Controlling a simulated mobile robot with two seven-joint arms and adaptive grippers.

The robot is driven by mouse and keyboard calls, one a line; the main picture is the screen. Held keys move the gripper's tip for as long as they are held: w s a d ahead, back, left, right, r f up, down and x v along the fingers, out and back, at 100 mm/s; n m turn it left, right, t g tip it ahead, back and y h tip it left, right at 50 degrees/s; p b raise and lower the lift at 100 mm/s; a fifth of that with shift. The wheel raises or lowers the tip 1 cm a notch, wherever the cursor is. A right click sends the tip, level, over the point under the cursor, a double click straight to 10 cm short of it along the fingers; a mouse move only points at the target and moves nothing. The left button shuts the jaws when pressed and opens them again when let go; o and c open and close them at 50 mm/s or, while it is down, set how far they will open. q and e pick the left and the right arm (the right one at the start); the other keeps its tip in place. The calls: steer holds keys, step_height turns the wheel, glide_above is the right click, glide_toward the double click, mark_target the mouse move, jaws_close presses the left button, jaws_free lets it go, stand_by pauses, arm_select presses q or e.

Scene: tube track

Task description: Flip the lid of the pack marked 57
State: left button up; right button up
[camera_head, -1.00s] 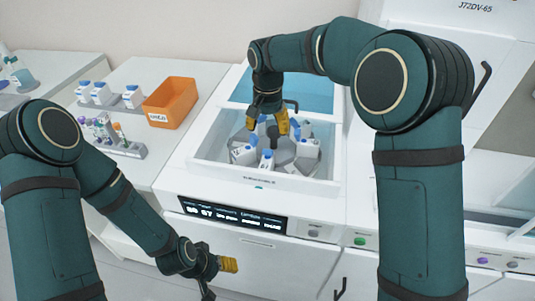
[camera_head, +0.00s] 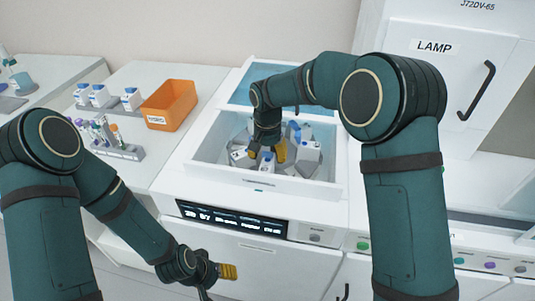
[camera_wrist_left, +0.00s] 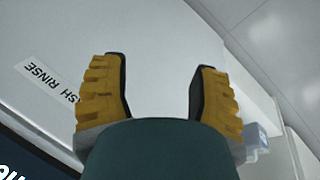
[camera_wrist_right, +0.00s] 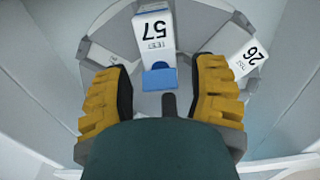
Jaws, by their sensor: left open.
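The pack marked 57 (camera_wrist_right: 155,40) is a white pack with a blue lid (camera_wrist_right: 159,77), ahead of my right gripper (camera_wrist_right: 165,85) in the right wrist view. Its lid faces the gap between the fingers and looks closed. In the head view my right gripper (camera_head: 268,152) points down into the open basin (camera_head: 262,184); I cannot tell which pack there is 57. The right fingers are apart, with no pack gripped. My left gripper (camera_head: 228,272) is open and empty in front of the machine's front panel; it also shows in the left wrist view (camera_wrist_left: 160,68).
A pack marked 26 (camera_wrist_right: 243,56) sits to the right of 57. A dark grey post (camera_wrist_right: 168,105) stands between the right fingers. The basin walls surround the ring of packs. An orange bin (camera_head: 168,106) and a tube rack (camera_head: 118,150) stand on the left counter.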

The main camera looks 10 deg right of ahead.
jaws_close()
steer(key=g+p, duration=0.1)
steer(key=p, duration=0.1)
steer(key=g+p, duration=0.1)
steer(key=p, duration=0.2)
steer(key=g+y+p, duration=0.1)
steer(key=p, duration=0.2)
steer(key=shift+w+d+r, duration=0.1)
steer(key=shift+w+r, duration=0.25)
steer(key=shift+f+g+p, duration=0.15)
steer(key=shift+g+p, duration=0.4)
steer(key=shift+g, duration=0.05)
steer(key=shift+o, duration=1.4)
jaws_free()
steer(key=v, duration=1.2)
steer(key=shift+d, duration=0.2)
